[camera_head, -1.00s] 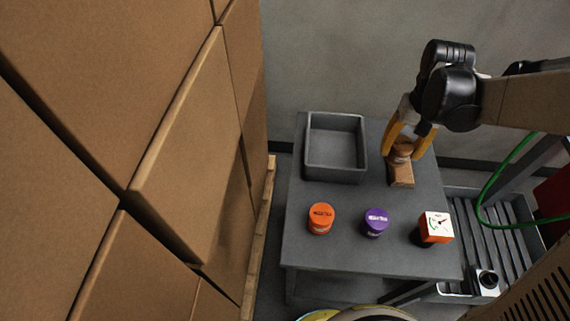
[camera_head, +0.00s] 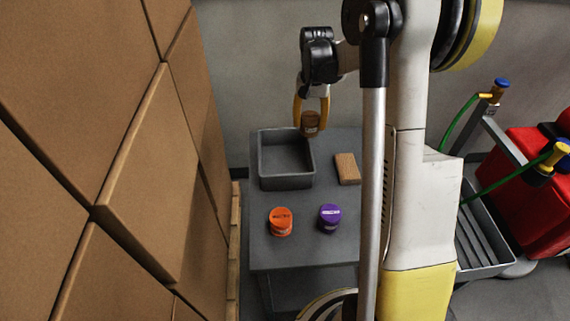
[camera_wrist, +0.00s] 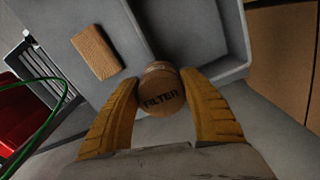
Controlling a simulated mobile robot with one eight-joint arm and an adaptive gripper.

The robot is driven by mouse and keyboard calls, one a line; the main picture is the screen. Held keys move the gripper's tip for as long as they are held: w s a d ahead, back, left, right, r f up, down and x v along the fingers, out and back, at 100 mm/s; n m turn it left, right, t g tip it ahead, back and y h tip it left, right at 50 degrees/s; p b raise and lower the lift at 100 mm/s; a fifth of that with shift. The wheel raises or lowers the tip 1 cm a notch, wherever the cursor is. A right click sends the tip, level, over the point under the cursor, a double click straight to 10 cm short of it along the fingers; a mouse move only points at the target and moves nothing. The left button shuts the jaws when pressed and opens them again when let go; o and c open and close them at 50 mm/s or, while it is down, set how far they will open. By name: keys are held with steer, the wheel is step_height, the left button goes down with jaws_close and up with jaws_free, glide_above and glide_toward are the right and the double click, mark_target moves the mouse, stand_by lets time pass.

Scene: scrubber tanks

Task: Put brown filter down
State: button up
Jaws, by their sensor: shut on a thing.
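The brown filter (camera_head: 310,122) is a small round canister held between the yellow fingers of my gripper (camera_head: 311,112). In the wrist view the filter (camera_wrist: 161,92) shows the word FILTER on its top, and my gripper (camera_wrist: 160,108) is shut on it from both sides. In the head view it is raised above the grey table (camera_head: 300,245), at the back right corner of the grey open bin (camera_head: 287,183). In the wrist view the bin (camera_wrist: 237,70) lies below and beyond the filter. The bin looks empty.
A tan block (camera_head: 347,168) lies on the table right of the bin. An orange canister (camera_head: 281,222) and a purple canister (camera_head: 329,217) stand near the front. Stacked cardboard boxes (camera_head: 120,140) wall off the left. A red container (camera_head: 535,190) is at the right.

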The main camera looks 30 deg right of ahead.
steer(key=s+a+f+b, duration=0.1)
steer(key=a+f, duration=0.1)
steer(key=a, duration=0.1)
steer(key=s+a+f+b, duration=0.1)
steer(key=a+f, duration=0.1)
steer(key=a, duration=0.1)
steer(key=s+a+f+b, duration=0.1)
steer(key=a+f, duration=0.1)
steer(key=a, duration=0.1)
steer(key=shift+s+a, duration=0.1)
steer(key=shift+a, duration=0.3)
step_height(320, 180, down, 4)
steer(key=shift+f+b, duration=0.2)
steer(key=shift+b, duration=0.8)
steer(key=shift+r, duration=0.15)
steer(key=o, duration=0.7)
steer(key=shift+f, duration=0.25)
steer(key=o, duration=0.4)
steer(key=shift+r, duration=0.1)
